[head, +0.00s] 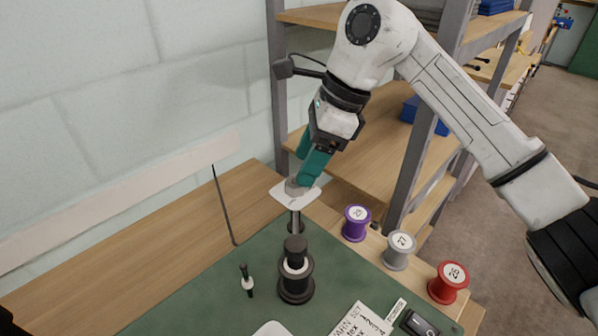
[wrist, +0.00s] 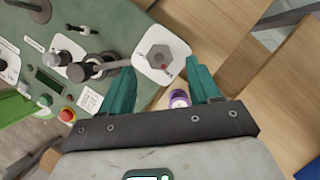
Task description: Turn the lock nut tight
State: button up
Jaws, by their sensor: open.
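The lock nut (wrist: 159,58) is a grey hexagon on a white plate (wrist: 150,72) with rounded corners, with a small red mark beside it. In the head view the white plate (head: 283,197) sits on a grey post, and the nut (head: 292,185) is partly hidden by my fingers. My gripper (head: 306,176) is above the plate, its teal fingers pointing down at it. In the wrist view my gripper (wrist: 160,75) is open, one finger on each side of the nut's line. I cannot tell whether a finger touches the nut.
A dark spindle (head: 295,272) stands on the green panel (head: 205,285) close to the post. Purple (head: 356,223), grey (head: 398,250) and red (head: 448,282) spools line the right edge. A thin rod (head: 223,205) rises at the left. Shelving (head: 280,90) stands behind my arm.

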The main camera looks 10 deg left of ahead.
jog(key=shift+x, duration=2)
jog(key=c, duration=1)
jog(key=shift+c, duration=0.2)
